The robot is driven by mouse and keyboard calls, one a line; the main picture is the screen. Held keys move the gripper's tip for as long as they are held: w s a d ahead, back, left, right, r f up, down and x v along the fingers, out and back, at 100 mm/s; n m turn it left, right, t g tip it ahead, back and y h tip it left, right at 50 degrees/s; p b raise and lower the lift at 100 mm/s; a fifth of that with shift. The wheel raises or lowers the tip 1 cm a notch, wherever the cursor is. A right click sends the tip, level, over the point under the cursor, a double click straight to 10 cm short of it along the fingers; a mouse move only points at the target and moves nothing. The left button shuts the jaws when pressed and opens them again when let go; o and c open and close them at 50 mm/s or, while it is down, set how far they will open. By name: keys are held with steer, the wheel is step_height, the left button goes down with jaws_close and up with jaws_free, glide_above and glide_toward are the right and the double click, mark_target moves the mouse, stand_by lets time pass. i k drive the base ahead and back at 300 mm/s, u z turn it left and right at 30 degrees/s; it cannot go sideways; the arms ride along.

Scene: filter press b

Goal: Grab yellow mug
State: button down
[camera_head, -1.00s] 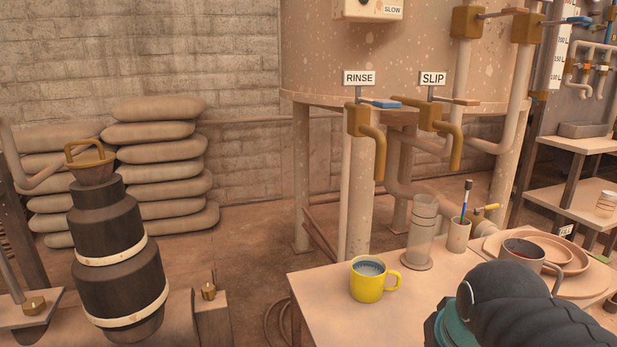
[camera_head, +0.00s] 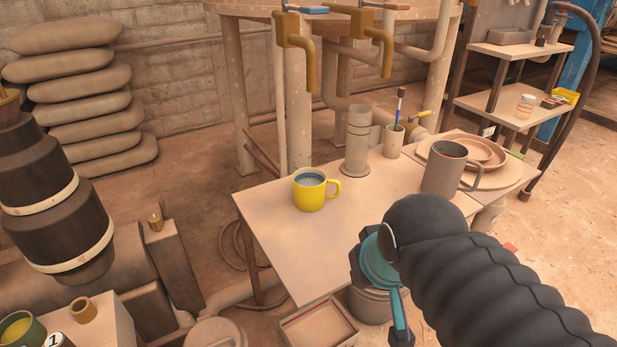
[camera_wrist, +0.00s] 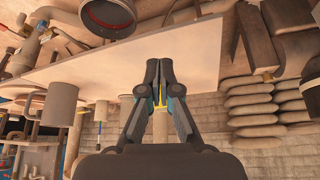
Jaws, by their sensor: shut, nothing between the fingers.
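The yellow mug (camera_head: 309,194) stands upright on the pale table (camera_head: 283,235), near its left edge, with its handle to the right. Its inside looks blue-grey. In the wrist view my gripper (camera_wrist: 159,66) shows shut, its two fingertips close together with nothing held. A thin yellow strip, probably the mug (camera_wrist: 160,95), shows between the fingers; the rest of it is hidden behind them. In the head view my dark arm is in front and to the right of the mug, apart from it; the fingertips cannot be made out there.
A larger grey mug (camera_head: 442,167) with dark red contents stands right of the yellow mug. The table front is bare. An open box (camera_head: 320,326) stands below its front edge.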

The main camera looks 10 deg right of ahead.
mark_target(308, 184)
steer(key=z, duration=1.9)
steer(key=k, duration=0.55)
steer(key=u, duration=1.45)
steer(key=i, duration=0.5)
steer(key=z, duration=0.05)
